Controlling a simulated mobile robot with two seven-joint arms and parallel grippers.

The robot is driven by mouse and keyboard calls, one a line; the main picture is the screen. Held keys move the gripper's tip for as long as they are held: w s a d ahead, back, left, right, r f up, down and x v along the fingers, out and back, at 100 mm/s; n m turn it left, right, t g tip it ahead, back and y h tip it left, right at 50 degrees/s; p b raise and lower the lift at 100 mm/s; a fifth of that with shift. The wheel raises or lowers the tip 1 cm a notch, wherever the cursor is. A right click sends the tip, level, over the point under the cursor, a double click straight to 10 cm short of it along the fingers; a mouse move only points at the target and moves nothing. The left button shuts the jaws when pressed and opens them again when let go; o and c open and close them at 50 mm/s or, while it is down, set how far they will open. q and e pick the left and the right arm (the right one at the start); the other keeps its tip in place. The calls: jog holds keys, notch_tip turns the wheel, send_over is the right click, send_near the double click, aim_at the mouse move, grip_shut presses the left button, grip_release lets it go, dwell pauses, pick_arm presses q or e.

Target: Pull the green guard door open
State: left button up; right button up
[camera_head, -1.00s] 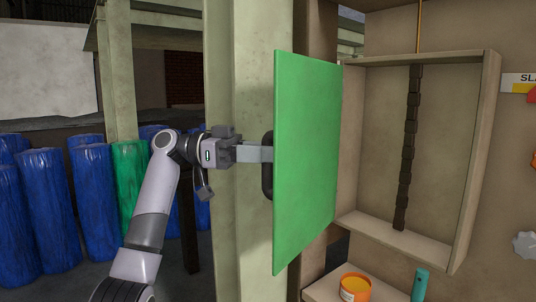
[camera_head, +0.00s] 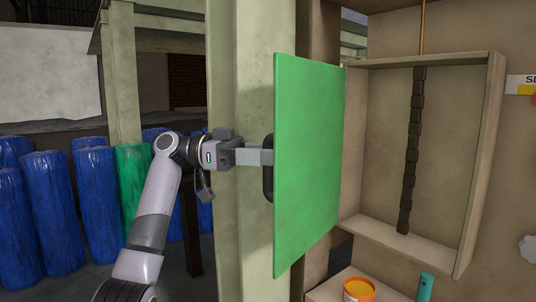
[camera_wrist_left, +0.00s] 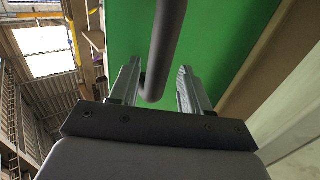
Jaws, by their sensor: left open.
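The green guard door (camera_head: 308,165) stands swung open on the left side of the shallow wall box (camera_head: 385,150), whose inside is exposed. Its dark handle (camera_head: 267,180) is on the door face turned to the left. My left gripper (camera_head: 268,156) reaches in from the left at the handle. In the left wrist view the fingers of my left gripper (camera_wrist_left: 157,88) are apart, with the dark handle (camera_wrist_left: 166,45) between them and the green door (camera_wrist_left: 215,40) behind. Space shows on both sides of the handle. My right gripper is in neither view.
A dark chain (camera_head: 411,150) hangs inside the box. An orange tin (camera_head: 358,290) and a teal bottle (camera_head: 422,287) stand on a ledge below. A pale post (camera_head: 238,130) rises just behind my left gripper. Blue rolls (camera_head: 55,215) stand at the left.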

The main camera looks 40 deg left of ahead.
pick_arm(q)
jog(key=v, duration=0.6)
jog(key=shift+a+b, duration=0.3)
jog(key=shift+s, duration=0.15)
